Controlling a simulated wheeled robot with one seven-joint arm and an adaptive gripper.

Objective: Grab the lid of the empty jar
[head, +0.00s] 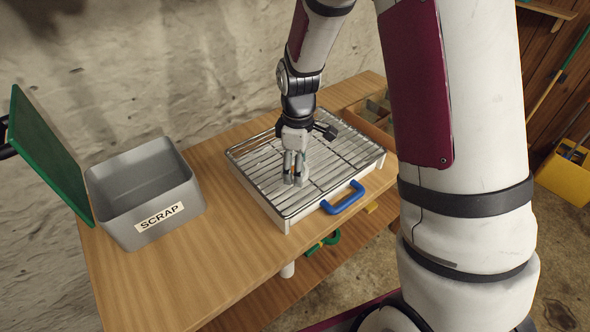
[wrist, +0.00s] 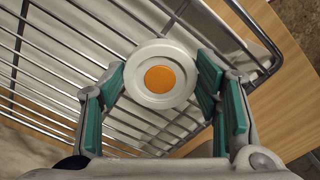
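A round white lid with an orange disc in its middle (wrist: 160,78) faces the wrist camera, above the wire rack. My gripper (wrist: 161,66) has one teal-padded finger on each side of it. The pads come very close to its rim; I cannot tell whether they touch or press on it. In the head view my gripper (head: 295,178) points down over the middle of the rack, with a pale jar (head: 303,176) between or just behind its fingers. The lid hides the jar's body in the wrist view, so I cannot see whether the jar is empty.
The wire rack (head: 252,170) lies over a shallow tray with a blue handle (head: 343,198) on the wooden table (head: 185,285). A grey bin marked SCRAP (head: 133,228), with an open green lid (head: 45,150), stands at left. A divided wooden box (head: 372,120) is behind the rack at right.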

